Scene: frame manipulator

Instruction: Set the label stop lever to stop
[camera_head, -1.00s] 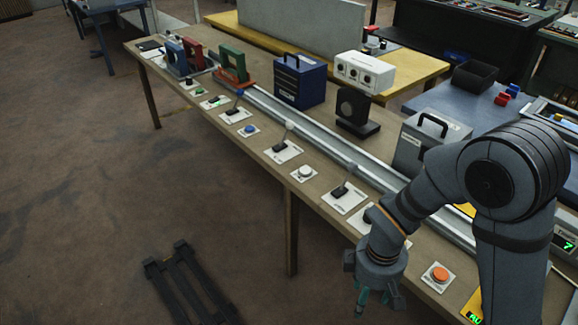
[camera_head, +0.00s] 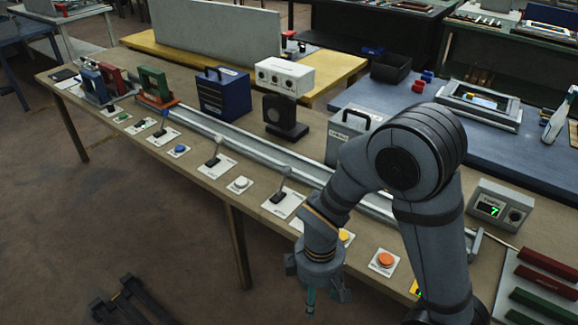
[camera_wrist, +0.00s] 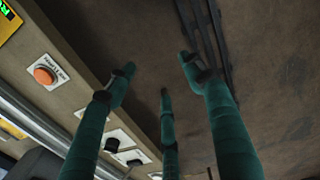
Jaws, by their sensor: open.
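Several levers stand on white plates along the front of the long workbench (camera_head: 100,115). One lever (camera_head: 283,186) is just left of my wrist, a second lever (camera_head: 214,152) is in the middle and a third lever (camera_head: 162,125) is farther left. Their labels are too small to read, so I cannot tell which is the label stop lever. My gripper (camera_head: 325,296) hangs open and empty in front of the bench edge, touching no lever. In the wrist view its three teal fingers (camera_wrist: 160,82) are spread over the floor, with a black control (camera_wrist: 113,144) on a plate behind them.
An orange button (camera_head: 386,259) is right of my gripper, also in the wrist view (camera_wrist: 44,75). A white button (camera_head: 240,183) and a blue button (camera_head: 178,150) sit between levers. A metal rail (camera_head: 250,145) runs behind. The floor in front is mostly clear.

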